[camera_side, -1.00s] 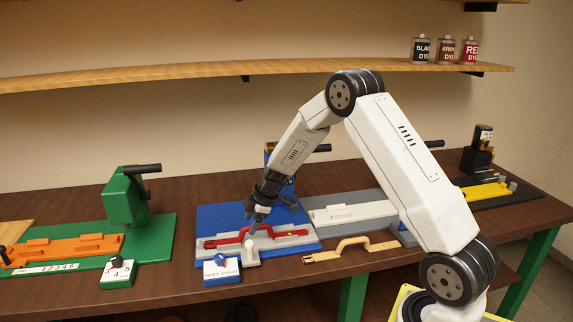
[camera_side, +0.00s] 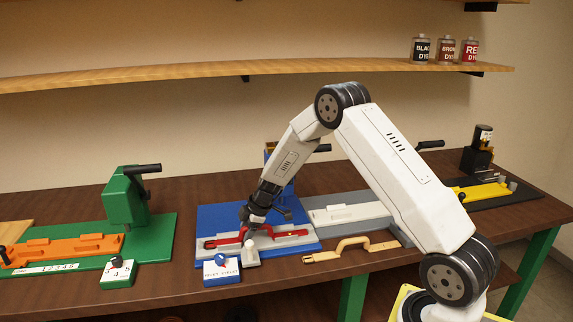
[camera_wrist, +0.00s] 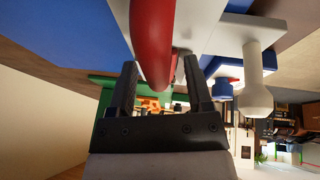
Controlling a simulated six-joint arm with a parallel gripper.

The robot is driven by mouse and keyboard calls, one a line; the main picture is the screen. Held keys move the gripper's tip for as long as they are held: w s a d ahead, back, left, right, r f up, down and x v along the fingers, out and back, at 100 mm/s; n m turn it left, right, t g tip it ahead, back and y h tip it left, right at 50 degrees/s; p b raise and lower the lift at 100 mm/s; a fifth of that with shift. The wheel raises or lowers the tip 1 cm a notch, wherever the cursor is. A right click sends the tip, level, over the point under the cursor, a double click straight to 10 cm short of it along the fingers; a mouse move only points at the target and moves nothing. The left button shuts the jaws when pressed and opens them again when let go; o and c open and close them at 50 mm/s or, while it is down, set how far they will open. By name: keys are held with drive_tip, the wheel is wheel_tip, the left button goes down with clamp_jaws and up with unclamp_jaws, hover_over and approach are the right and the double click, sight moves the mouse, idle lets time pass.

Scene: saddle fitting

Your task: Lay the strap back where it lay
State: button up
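A red strap (camera_side: 225,241) with a raised handle lies along a light grey fixture (camera_side: 297,241) on the blue base plate. A tan strap (camera_side: 325,256) with a raised handle lies on the table in front of the grey plate. My gripper (camera_side: 247,224) is low over the red handle, pointing down. In the wrist view, the red handle (camera_wrist: 153,40) shows between the fingers of my gripper (camera_wrist: 163,75). The fingers stand apart, with a gap visible at the right of the handle. The far finger contact is hidden in the side view.
A white knob-topped post (camera_side: 250,252) stands in front of the fixture, close to my gripper. A white-topped blue box (camera_side: 221,270) sits at the front edge. A green press (camera_side: 124,197) stands left. A grey plate (camera_side: 340,202) with a white fixture lies right.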

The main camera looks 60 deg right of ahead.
clamp_jaws()
wheel_tip(320, 180, up, 18)
idle(1.0)
idle(0.4)
